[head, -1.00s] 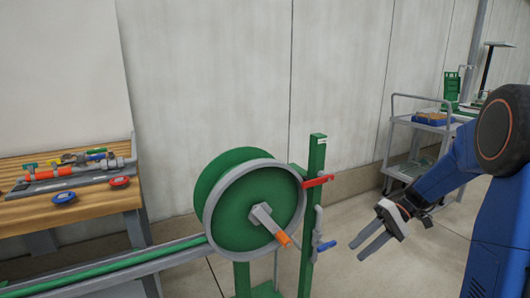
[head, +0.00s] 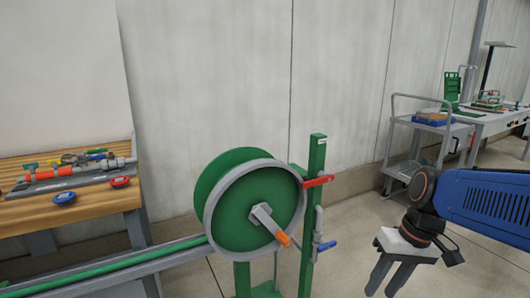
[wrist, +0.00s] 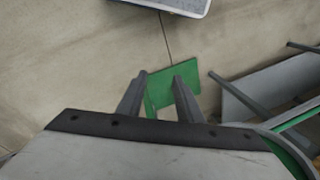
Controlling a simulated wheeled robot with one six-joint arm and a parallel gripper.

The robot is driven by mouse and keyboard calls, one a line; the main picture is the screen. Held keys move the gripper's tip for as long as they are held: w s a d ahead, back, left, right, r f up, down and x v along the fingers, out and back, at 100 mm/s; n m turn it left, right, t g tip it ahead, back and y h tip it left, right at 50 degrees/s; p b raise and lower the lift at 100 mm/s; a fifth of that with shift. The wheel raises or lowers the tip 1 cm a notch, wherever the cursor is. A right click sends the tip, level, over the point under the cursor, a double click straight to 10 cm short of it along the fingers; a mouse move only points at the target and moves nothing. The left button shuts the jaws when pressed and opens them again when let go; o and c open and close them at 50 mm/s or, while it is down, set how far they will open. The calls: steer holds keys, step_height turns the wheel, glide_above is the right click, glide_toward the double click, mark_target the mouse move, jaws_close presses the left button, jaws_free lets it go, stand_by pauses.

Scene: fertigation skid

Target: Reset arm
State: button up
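My gripper (head: 388,278) is at the lower right of the head view, fingers pointing down over the floor, to the right of the hose reel stand. In the wrist view its two grey fingers (wrist: 157,97) stand apart with nothing between them. Beyond them a green plate (wrist: 160,92) shows below, on the floor. The gripper touches nothing that I can see.
A green reel (head: 240,205) with an orange-tipped crank (head: 282,238) stands left of my arm. Its green post (head: 315,180) carries a red lever (head: 318,181) and a blue-handled valve (head: 327,245). A wooden bench (head: 70,210) is at left, a grey cart (head: 425,130) behind.

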steer(key=s+d+t+h, duration=0.2)
steer(key=s+t, duration=0.2)
steer(key=s, duration=0.2)
steer(key=shift+s+r+m+h, duration=0.2)
steer(key=shift+r+m+h, duration=0.1)
steer(key=shift+r, duration=0.1)
